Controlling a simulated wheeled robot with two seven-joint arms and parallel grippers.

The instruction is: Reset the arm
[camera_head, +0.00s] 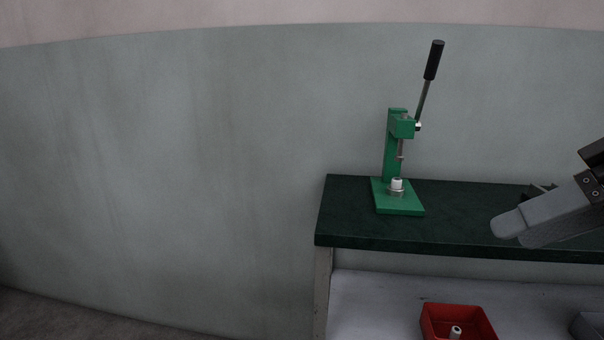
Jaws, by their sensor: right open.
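My right gripper (508,232) comes in from the right edge, over the front part of the dark green bench top (345,215). Its grey fingers point left, and it is open with nothing seen between them. It is apart from the green lever press (392,150), which stands on the bench to its left. The press's black-handled lever (433,60) is raised and leans slightly right. A small white part (397,184) sits upright on the press base, under the ram. My left gripper is not in view.
A red bin (440,322) with a small white part (455,332) in it stands on the light lower shelf (375,300). A grey bin (588,326) is at the lower right edge. A dark object behind my right gripper is partly hidden. The left side is bare wall.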

